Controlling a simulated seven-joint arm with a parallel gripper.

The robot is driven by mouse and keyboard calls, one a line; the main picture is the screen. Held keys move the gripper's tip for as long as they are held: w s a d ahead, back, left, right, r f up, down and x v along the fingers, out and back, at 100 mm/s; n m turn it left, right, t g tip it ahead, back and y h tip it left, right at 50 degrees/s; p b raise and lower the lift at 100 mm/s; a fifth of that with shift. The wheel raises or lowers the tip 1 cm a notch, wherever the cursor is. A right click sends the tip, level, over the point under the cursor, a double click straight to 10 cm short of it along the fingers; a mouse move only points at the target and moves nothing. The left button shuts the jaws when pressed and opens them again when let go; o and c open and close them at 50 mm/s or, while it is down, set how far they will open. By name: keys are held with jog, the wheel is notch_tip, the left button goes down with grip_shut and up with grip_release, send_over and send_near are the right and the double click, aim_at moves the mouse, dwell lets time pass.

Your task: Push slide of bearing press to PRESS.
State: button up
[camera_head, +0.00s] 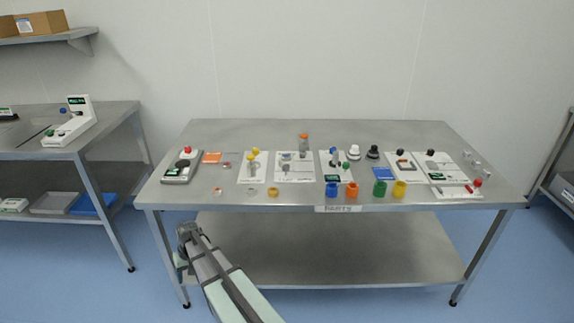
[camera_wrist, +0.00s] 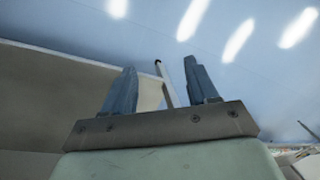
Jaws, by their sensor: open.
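Several small devices on white base plates stand on the long steel table (camera_head: 240,135). A larger white unit with a dark display and a black knob (camera_head: 435,165) stands at the right. The labels are too small to read, so I cannot tell which device is the bearing press or where its slide stands. My gripper (camera_head: 187,234) is low in front of the table's left front corner, below the tabletop. In the wrist view my gripper (camera_wrist: 155,68) is open, with nothing between its fingers.
Blue, orange, green and yellow cups (camera_head: 352,190) stand along the table's front edge, above a "PARTS" label (camera_head: 338,208). A scale-like unit with a red knob (camera_head: 182,167) stands at the left. A second steel table (camera_head: 100,112) is farther left. The lower shelf (camera_head: 330,245) is bare.

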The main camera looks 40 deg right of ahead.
jog(key=w+d+r+t, duration=0.25)
jog(key=w+r, duration=0.35)
jog(key=r, duration=0.3)
jog(key=w+d+r+t, duration=0.1)
jog(key=w+d+r, duration=0.2)
jog(key=w+r, duration=0.45)
notch_tip(320, 180, up, 20)
jog(key=n+h, duration=0.2)
send_over(286, 166)
jog(key=s, duration=0.6)
jog(key=x, duration=0.9)
jog(key=w+x, duration=0.1)
jog(key=x, duration=0.3)
jog(key=shift+d+f, duration=0.2)
jog(key=shift+c, duration=0.2)
grip_shut()
